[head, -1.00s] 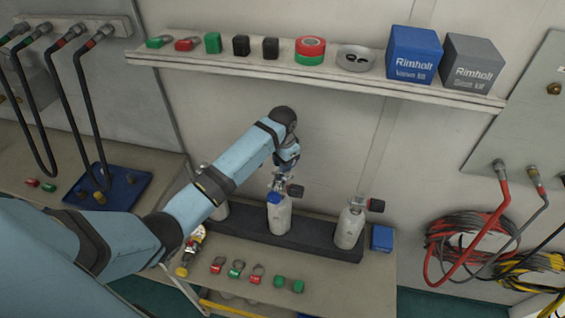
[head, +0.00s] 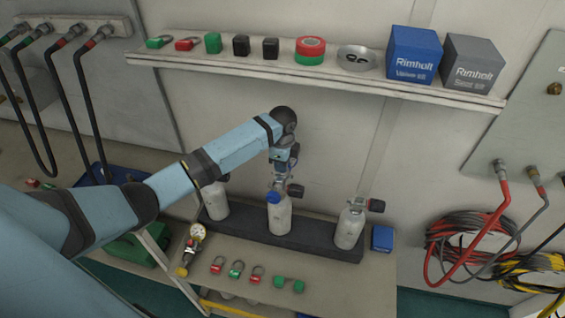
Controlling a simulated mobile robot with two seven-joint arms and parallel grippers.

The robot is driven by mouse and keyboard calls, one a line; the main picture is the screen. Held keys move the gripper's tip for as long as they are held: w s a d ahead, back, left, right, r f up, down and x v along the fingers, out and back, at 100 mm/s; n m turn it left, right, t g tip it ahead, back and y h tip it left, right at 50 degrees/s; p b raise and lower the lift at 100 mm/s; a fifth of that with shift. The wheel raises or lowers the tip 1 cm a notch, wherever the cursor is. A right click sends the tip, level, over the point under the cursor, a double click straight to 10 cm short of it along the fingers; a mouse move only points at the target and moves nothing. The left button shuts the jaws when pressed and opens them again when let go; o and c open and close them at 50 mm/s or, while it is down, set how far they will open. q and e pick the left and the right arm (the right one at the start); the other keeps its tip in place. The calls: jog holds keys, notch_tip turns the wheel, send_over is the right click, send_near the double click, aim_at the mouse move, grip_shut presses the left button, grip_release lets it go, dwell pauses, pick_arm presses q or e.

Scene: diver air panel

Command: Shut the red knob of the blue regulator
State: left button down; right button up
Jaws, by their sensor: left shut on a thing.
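Three pale bottles stand in a dark rack (head: 318,243) on the bench: a left one (head: 215,200), a middle one (head: 279,216) and a right one (head: 349,230). A blue part, which looks like the blue regulator (head: 273,197), sits at the top of the middle bottle, with a black knob (head: 295,190) to its right. My left gripper (head: 279,182) points down at this top and is shut on a part there. The red knob is not visible; the gripper and wrist cover that spot. My right gripper is out of view.
A shelf (head: 330,78) with boxes and small parts runs above my wrist. Hoses (head: 450,240) hang at the right.

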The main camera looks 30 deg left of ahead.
pick_arm(q)
jog(key=m, duration=0.4)
jog(key=shift+m, duration=2.1)
jog(key=c, duration=1)
grip_release()
notch_tip(320, 180, up, 12)
jog(key=b, duration=0.2)
jog(key=shift+b, duration=0.3)
